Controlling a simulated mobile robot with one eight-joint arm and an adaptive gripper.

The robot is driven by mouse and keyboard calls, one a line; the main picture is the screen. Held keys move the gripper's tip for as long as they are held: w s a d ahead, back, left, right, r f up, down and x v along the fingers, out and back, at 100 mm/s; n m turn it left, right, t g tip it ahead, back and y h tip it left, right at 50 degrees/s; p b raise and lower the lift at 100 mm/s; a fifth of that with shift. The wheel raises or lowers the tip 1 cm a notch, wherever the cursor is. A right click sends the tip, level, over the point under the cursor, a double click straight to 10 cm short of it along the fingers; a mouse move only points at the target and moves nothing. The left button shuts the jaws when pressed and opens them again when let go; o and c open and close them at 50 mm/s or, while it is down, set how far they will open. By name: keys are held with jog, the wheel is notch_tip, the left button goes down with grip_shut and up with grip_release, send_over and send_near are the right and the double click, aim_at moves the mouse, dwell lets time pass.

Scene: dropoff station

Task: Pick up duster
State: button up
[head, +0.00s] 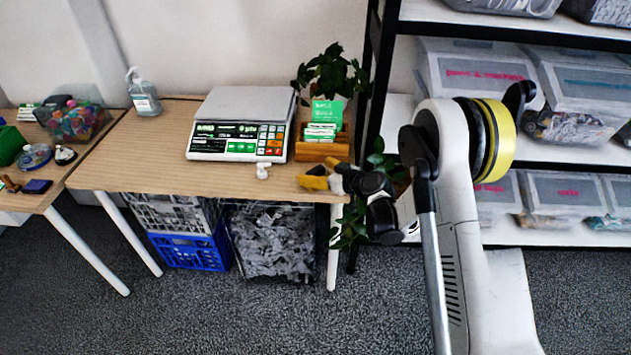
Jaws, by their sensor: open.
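A small yellow and dark item (314,183) shows at the right front corner of the wooden table. It may be the duster, but it is too small to be sure. My gripper (335,174) is open at this corner, reaching in from the right with its light-coloured fingers. The item shows just left of the fingertips, close to them. I cannot tell whether they touch it.
A scale (240,125), a small white object (263,170), a wooden card holder (318,149), a plant (331,73) and a sanitizer bottle (144,96) stand on the table. Shelving (560,153) is at right. A side table (52,200) is at left.

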aim_at(316, 170)
jog(key=c, duration=1.4)
jog(key=shift+o, duration=0.2)
jog(key=shift+r, duration=0.15)
notch_tip(316, 170, up, 4)
jog(key=p, duration=0.3)
jog(key=shift+r, duration=0.2)
jog(key=s+d+r+p, duration=0.3)
jog(key=d+r, duration=0.3)
jog(key=d, duration=0.5)
jog(key=shift+r+p, duration=0.2)
jog(key=shift+p, duration=0.2)
jog(key=shift+d, duration=0.1)
jog(key=o, duration=0.5)
jog(key=shift+c, duration=1.3)
